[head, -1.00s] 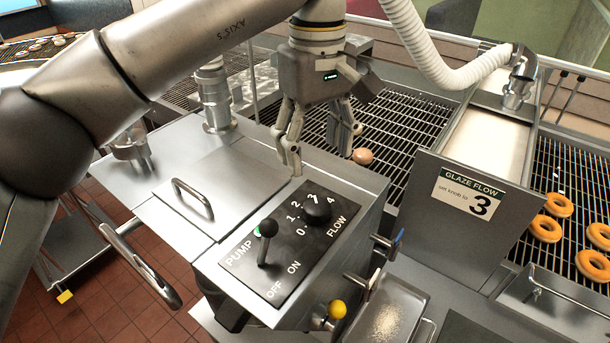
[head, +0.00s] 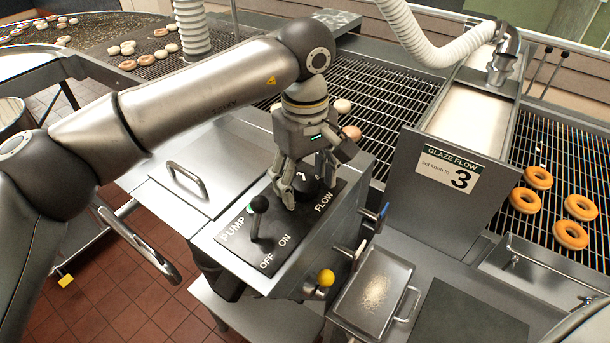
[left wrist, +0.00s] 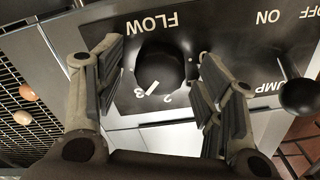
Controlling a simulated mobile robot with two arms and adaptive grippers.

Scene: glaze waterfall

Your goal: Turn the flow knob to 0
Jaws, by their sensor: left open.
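The black flow knob (head: 313,187) sits on the black control panel (head: 232,241), partly hidden behind my left gripper (head: 308,193). In the left wrist view the round knob (left wrist: 163,67) lies between the two open fingers of my left gripper (left wrist: 160,85), with gaps visible on both sides. The knob's white pointer mark is near the 3 and 2 on the dial. The 0 cannot be read clearly. My right gripper is not in view.
The pump lever (head: 258,204) stands on the same panel, close to the left gripper. A sign (head: 449,170) reads GLAZE FLOW, set knob to 3. A yellow-knobbed handle (head: 326,278), blue-tipped valve (head: 384,211) and metal tray (head: 392,270) lie in front.

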